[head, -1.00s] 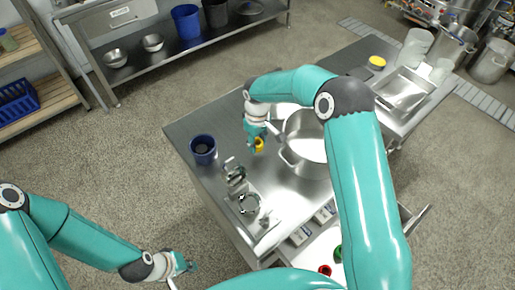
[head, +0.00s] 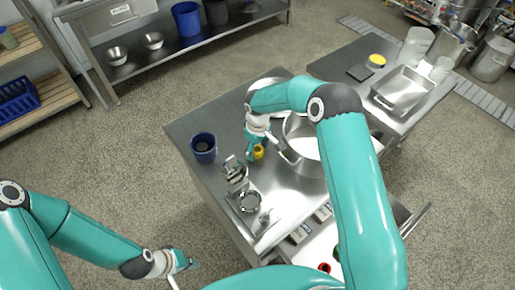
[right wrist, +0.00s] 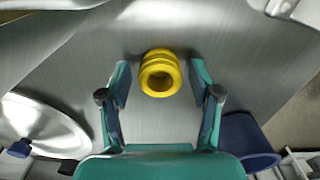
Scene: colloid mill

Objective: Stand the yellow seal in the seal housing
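The yellow seal (head: 259,152) is a small ridged ring by the steel pot, partly hidden by my right gripper (head: 256,151) in the head view. In the right wrist view the seal (right wrist: 160,73) lies ahead of and between the two fingertips, its hole facing the camera. Those fingers of my right gripper (right wrist: 161,82) are spread, with a gap on each side of the seal. Metal fittings (head: 236,172) and a round metal ring part (head: 249,203) stand near the table's front; I cannot tell which is the seal housing. My left gripper (head: 182,262) is off the table, its fingers too small to read.
The steel pot (head: 305,150) stands close to the right of my right gripper. A dark blue cup (head: 203,148) stands at the table's left. A red ring (head: 324,268) is in the open drawer below. Bare tabletop lies between the cup and the gripper.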

